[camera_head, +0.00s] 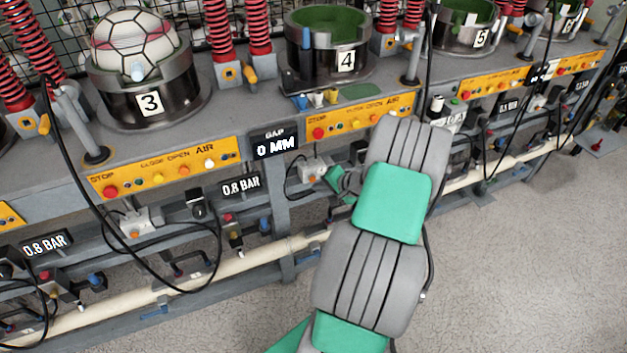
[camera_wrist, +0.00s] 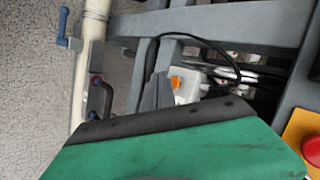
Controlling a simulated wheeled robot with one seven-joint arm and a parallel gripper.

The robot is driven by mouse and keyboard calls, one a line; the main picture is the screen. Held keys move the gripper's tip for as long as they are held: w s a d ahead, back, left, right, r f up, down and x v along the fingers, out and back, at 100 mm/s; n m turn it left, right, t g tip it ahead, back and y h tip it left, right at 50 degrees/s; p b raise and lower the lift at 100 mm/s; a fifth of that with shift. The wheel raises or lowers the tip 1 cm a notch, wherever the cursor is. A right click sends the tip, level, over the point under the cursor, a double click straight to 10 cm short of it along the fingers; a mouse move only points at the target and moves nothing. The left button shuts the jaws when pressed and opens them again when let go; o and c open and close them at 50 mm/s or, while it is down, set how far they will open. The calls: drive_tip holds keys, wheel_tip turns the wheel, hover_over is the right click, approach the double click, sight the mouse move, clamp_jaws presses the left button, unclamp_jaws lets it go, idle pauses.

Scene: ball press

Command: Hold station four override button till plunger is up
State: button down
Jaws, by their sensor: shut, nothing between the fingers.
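Station four is a dark cup with a green lining, marked by a white "4" plate (camera_head: 346,61). The cup looks empty, and I cannot make out a plunger. Below the bench edge, a white valve box (camera_head: 314,167) sits under station four; in the wrist view this box (camera_wrist: 187,86) carries an orange button (camera_wrist: 176,82). My gripper (camera_wrist: 157,92) is shut and empty, its grey tips right beside the orange button. I cannot tell whether they touch or press it. In the head view, my forearm partly hides the gripper near the box.
A black display (camera_head: 275,144) reads "GAP 0 MM". Station four's yellow panel (camera_head: 360,118) has a red button; a red button (camera_wrist: 312,150) shows close by in the wrist view. A pale pipe (camera_head: 265,257) and loose black cables run below. The floor in front is clear.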

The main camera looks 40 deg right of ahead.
drive_tip(key=shift+w, duration=0.1)
idle(0.6)
drive_tip(key=shift+w+d, duration=0.15)
drive_tip(key=shift+w, duration=0.2)
drive_tip(key=shift+w+d+b, duration=0.15)
drive_tip(key=shift+w+b, duration=0.2)
drive_tip(key=shift+w, duration=0.05)
idle(1.0)
drive_tip(key=shift+s+a+p, duration=0.25)
drive_tip(key=shift+s+p, duration=0.05)
drive_tip(key=shift+s, duration=0.55)
drive_tip(key=shift+s+a+p, duration=0.25)
drive_tip(key=shift+s, duration=0.55)
drive_tip(key=shift+s+a+p, duration=0.25)
drive_tip(key=shift+s, duration=0.55)
drive_tip(key=shift+s+a+p, duration=0.25)
drive_tip(key=shift+s, duration=0.55)
